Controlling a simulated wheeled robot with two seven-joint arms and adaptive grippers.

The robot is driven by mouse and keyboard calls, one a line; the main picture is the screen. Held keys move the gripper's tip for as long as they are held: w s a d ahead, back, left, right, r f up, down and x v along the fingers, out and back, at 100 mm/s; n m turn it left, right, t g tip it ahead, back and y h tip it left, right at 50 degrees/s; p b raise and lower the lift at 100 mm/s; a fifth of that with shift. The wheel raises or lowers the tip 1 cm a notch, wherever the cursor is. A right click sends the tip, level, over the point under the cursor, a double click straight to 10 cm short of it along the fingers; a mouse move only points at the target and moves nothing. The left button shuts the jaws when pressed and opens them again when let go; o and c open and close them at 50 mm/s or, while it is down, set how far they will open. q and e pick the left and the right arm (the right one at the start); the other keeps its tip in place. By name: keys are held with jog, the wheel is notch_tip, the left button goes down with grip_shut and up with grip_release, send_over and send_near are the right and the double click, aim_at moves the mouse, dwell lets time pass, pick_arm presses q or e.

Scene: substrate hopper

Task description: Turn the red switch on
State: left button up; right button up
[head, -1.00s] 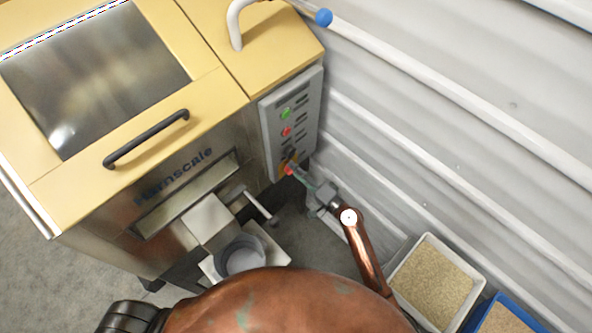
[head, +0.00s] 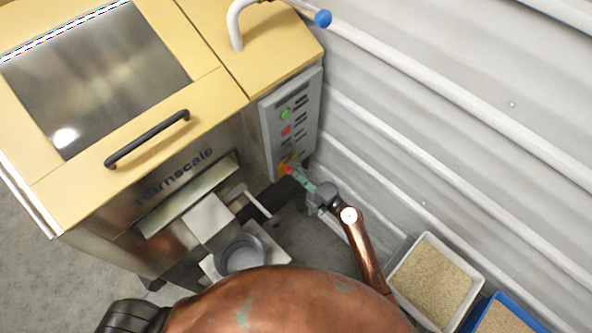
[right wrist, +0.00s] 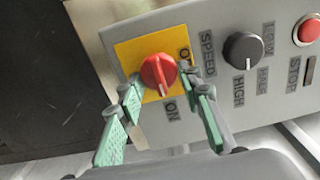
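The red switch (right wrist: 158,72) is a rotary knob on a yellow plate (right wrist: 128,50) on the grey control panel. In the right wrist view its white mark points down, towards the ON label (right wrist: 172,109). The other label on the plate is partly hidden. My right gripper (right wrist: 160,84) is open, with one green-padded finger on each side of the knob's lower end; I cannot tell whether either touches it. In the head view the right gripper (head: 297,176) is at the bottom of the panel, by the switch (head: 288,168). My left gripper is not in view.
The panel also carries a black speed knob (right wrist: 242,48), a red stop button (right wrist: 307,29) and a green button (head: 285,113). A corrugated wall (head: 440,130) stands close on the right. Below are a grey bowl (head: 240,254) and a bin of grain (head: 434,280).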

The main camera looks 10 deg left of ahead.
jog(key=o, duration=0.4)
jog(key=v, duration=1.2)
dwell(0.3)
